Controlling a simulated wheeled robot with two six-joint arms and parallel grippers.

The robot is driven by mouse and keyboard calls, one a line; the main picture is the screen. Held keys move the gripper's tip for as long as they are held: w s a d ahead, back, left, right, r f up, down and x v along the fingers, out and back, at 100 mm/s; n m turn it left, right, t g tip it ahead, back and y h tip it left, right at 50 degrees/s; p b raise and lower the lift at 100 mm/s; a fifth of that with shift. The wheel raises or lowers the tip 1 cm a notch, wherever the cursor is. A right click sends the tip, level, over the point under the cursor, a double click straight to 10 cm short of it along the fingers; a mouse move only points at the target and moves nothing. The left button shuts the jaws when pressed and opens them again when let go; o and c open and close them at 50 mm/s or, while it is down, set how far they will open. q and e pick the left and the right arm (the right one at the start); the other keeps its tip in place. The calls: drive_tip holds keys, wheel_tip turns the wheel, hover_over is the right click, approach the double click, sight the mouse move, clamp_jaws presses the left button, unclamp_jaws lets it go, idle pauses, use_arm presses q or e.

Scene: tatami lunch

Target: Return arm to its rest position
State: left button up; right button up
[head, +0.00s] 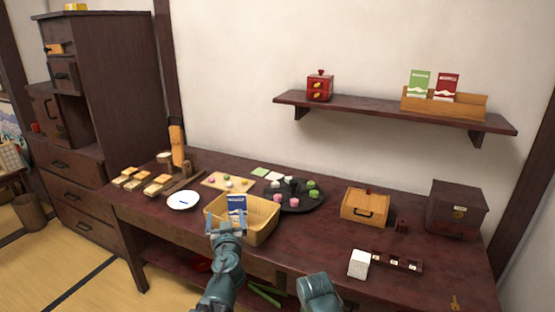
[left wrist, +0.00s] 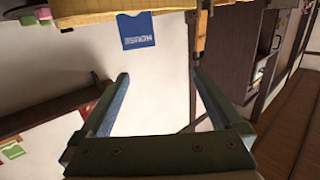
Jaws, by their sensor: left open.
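My left gripper (head: 226,226) is at the front of the woven basket (head: 262,232) on the dark table. Its two fingers are apart in the left wrist view (left wrist: 158,77), with nothing between them. A blue packet (head: 236,204) with white lettering stands in the basket, just beyond the fingers. The packet (left wrist: 136,32) and part of the basket (left wrist: 88,10) also show in the left wrist view, which is upside down. Part of my right arm shows at the bottom of the head view, but I do not see its fingers.
The table (head: 300,238) holds a white plate (head: 183,200), a black round tray (head: 310,205), a wooden box (head: 364,205) and a dark chest (head: 455,208). A white block (head: 359,264) lies near the front right. A wall shelf (head: 375,108) hangs above. Bare tabletop shows right of the basket.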

use_arm(q)
drive_tip(key=s+d+m+g+h+p, duration=0.1)
drive_tip(key=s+d+m+g+p, duration=0.1)
drive_tip(key=s+d+g+p, duration=0.3)
drive_tip(key=s+d+m+g+h+p, duration=0.1)
drive_tip(key=s+d+g+p, duration=0.4)
drive_tip(key=s, duration=0.6)
drive_tip(key=s+d+m+g+h+p, duration=0.1)
drive_tip(key=s+d+m+g+p, duration=0.2)
drive_tip(key=s+d+g+p, duration=0.2)
drive_tip(key=s+g+p, duration=0.1)
drive_tip(key=s+p, duration=0.1)
drive_tip(key=s, duration=0.1)
drive_tip(key=shift+s+d+f+m+g+h, duration=0.2)
drive_tip(key=shift+s+d+m+g+h, duration=0.1)
drive_tip(key=shift+s+d+m+h, duration=0.1)
use_arm(e)
wheel_tip(320, 180, up, 20)
drive_tip(key=shift+f, duration=0.1)
